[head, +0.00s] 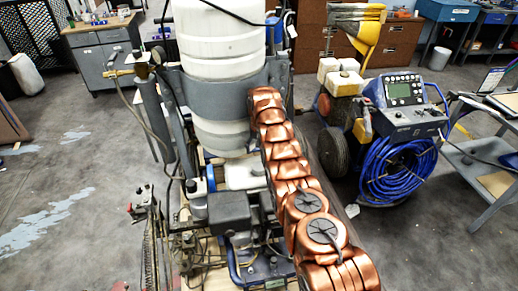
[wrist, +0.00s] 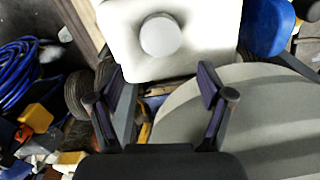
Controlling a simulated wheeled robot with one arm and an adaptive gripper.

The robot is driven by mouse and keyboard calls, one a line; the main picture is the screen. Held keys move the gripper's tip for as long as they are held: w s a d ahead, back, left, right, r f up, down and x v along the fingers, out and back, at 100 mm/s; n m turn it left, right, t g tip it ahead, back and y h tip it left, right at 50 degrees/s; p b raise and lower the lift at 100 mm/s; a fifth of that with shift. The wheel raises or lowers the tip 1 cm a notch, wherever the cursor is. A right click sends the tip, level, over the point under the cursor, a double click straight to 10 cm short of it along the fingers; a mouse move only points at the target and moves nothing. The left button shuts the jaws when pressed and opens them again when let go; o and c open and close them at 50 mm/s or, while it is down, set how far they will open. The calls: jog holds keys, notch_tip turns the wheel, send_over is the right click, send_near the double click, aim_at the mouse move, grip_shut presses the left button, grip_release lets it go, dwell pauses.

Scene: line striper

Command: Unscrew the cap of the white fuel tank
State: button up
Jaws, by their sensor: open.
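The white fuel tank (wrist: 115,35) fills the top middle of the wrist view. Its round, pale grey cap (wrist: 160,36) sits on top of it. My gripper (wrist: 160,82) is open, with its two dark fingers spread apart and nothing between them. In the wrist view the cap appears beyond the fingertips, roughly centred between them, and apart from them. In the head view a white part (head: 240,173) low on the machine looks like the same tank, partly behind my copper arm. My gripper is hidden in the head view.
A large white ribbed cylinder (head: 222,50) stands close to my arm; a big pale rounded surface (wrist: 265,120) fills the wrist view's lower right. A blue part (wrist: 265,25) is beside the tank. A second machine with a coiled blue hose (head: 398,170) stands right.

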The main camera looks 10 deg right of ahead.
aim_at(259, 166)
jog(key=shift+f+b, duration=0.4)
jog(key=shift+f, duration=0.7)
notch_tip(259, 166, down, 8)
jog(key=b, duration=0.8)
jog(key=shift+f, duration=0.1)
jog(key=c, duration=1.1)
jog(key=shift+n+b, duration=0.3)
jog(key=shift+b, duration=0.05)
jog(key=shift+n, duration=1.4)
